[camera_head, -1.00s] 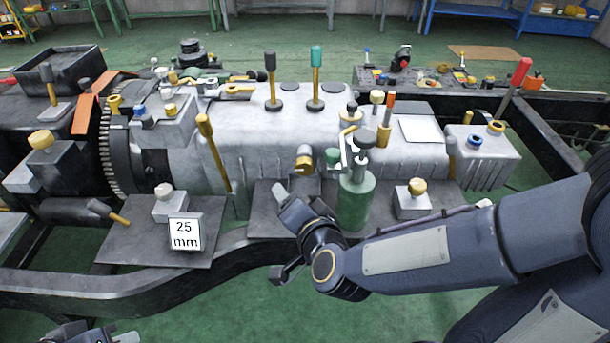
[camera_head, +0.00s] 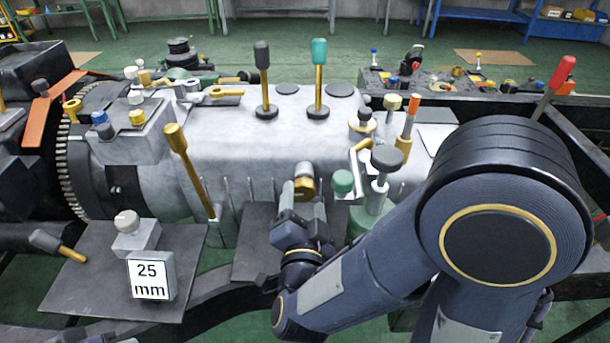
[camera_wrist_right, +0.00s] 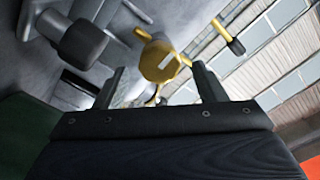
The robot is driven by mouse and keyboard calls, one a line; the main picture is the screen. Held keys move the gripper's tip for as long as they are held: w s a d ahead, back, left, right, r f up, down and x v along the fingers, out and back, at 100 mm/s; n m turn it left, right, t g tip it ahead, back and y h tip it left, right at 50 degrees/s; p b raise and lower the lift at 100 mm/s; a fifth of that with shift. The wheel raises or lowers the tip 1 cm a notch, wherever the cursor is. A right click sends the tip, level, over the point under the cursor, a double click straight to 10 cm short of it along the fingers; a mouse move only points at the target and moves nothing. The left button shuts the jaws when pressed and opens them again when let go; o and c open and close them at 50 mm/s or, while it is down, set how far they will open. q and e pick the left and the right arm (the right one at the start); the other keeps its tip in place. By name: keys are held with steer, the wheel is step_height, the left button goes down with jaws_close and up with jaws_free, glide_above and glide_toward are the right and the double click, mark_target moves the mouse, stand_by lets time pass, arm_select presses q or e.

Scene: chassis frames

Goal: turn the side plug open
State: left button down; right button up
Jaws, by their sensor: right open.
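The side plug (camera_head: 304,186) is a brass-coloured round plug low on the near side of the grey gearbox housing (camera_head: 240,130). In the right wrist view its gold face (camera_wrist_right: 160,62) shows a short pale mark and lies between the fingertips. My right gripper (camera_head: 303,205) is open just in front of the plug, with its two fingers (camera_wrist_right: 158,86) on either side of the plug's face in the wrist view. I cannot tell whether they touch it. Only a dark sliver at the bottom left edge, perhaps my left gripper (camera_head: 112,340), shows in the head view.
A block marked 25 mm (camera_head: 152,272) stands on a dark plate to the left. A brass lever (camera_head: 190,172) rises left of the plug.

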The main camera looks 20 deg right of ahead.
mark_target(305, 181)
steer(key=x, duration=0.6)
steer(key=shift+w+f, duration=0.1)
steer(key=shift+w, duration=0.05)
steer(key=c, duration=1)
